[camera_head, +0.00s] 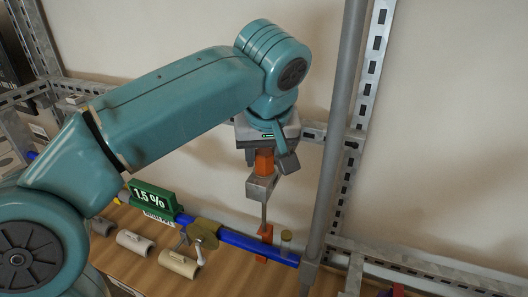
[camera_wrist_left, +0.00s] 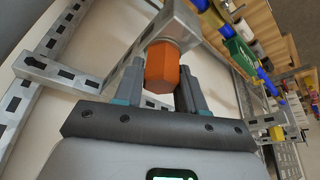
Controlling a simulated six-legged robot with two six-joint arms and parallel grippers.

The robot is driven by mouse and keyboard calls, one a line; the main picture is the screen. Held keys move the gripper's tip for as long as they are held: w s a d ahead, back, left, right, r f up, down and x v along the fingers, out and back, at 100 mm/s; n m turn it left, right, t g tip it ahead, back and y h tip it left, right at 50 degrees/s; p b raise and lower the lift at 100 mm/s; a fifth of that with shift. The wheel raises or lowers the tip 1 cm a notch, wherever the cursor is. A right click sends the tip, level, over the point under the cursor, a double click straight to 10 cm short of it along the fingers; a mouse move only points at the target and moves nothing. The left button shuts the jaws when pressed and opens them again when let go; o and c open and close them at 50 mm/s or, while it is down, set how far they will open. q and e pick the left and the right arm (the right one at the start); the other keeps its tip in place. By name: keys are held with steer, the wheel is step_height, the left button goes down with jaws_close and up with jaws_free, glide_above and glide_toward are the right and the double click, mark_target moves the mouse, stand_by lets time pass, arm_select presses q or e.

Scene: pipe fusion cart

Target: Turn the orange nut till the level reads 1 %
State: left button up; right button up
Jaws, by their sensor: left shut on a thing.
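The orange nut (camera_head: 264,162) sits on top of a grey metal block (camera_head: 261,187) on a thin upright rod. My left gripper (camera_head: 268,160) comes down over it from above. In the left wrist view the nut (camera_wrist_left: 161,68) stands between the two fingers of my left gripper (camera_wrist_left: 160,85), which is shut on it. The green level (camera_head: 152,201) lies on the blue pipe (camera_head: 243,241) and its display reads 1.5 %. The level also shows in the left wrist view (camera_wrist_left: 240,55), tilted and too small to read. My right gripper is not in view.
An orange clamp (camera_head: 265,241) holds the pipe below the rod. A brass-coloured fitting (camera_head: 204,232) sits on the pipe. Several grey pipe pieces (camera_head: 134,242) lie on the wooden surface (camera_head: 215,278). A grey upright post (camera_head: 336,130) stands close to the right of my left gripper.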

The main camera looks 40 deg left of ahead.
arm_select(q)
steer(key=shift+m, duration=0.4)
steer(key=o, duration=0.9)
steer(key=shift+o, duration=0.4)
steer(key=shift+s+d, duration=0.1)
steer(key=shift+r, duration=0.1)
